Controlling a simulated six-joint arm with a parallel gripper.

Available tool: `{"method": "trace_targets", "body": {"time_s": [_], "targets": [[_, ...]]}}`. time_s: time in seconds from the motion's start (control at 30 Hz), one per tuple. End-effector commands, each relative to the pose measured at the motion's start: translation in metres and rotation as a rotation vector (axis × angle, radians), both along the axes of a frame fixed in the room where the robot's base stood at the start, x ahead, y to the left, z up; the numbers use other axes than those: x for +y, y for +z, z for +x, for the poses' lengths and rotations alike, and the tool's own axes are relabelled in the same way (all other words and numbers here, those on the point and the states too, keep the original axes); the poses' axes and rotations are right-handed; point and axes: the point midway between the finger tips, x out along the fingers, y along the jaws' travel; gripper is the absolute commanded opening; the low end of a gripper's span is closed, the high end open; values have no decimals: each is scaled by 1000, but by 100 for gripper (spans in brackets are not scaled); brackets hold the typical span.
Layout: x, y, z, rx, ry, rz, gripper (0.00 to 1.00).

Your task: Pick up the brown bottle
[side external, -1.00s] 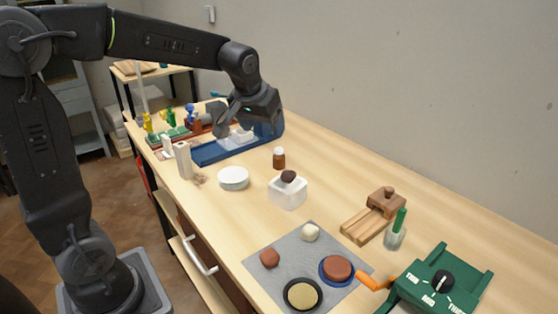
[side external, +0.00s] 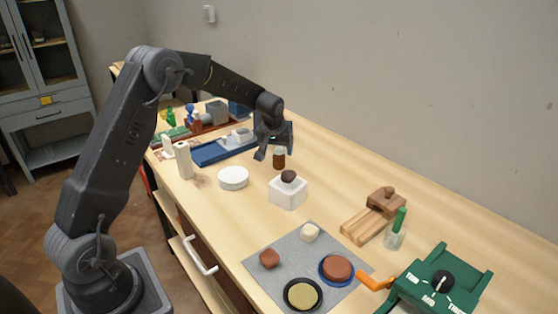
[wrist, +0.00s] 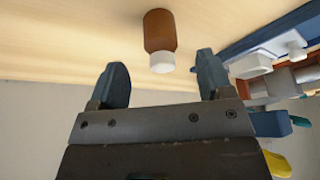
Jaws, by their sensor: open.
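The brown bottle (side external: 279,159) stands upright on the wooden table, just behind the white block in the side view. It has a white cap, seen in the wrist view with the brown body (wrist: 160,31) above it. My gripper (side external: 274,156) is lowered close to the bottle, and its lower part partly covers the bottle's top in the side view. In the wrist view the two fingers (wrist: 161,80) are apart and empty. The bottle shows just beyond the fingertips, in line with the gap between them, and I see no contact.
A white block (side external: 288,193) with a dark lump on top stands in front of the bottle. A white round dish (side external: 233,178) is to the left. A blue tray (side external: 212,152) lies behind left. The table right of the bottle (side external: 335,170) is clear.

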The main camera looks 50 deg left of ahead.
Motion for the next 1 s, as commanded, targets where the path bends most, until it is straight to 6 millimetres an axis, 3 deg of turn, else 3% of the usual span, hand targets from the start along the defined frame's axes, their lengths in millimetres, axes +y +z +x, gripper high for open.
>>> {"method": "trace_targets", "body": {"time_s": [0.17, 0.5, 0.8, 1.0], "targets": [[3, -10, 4, 0, 0, 0, 73], [17, -49, 21, 1, 1, -1, 73], [18, -52, 22, -1, 0, 0, 73], [18, -52, 22, -1, 0, -1, 54]]}}
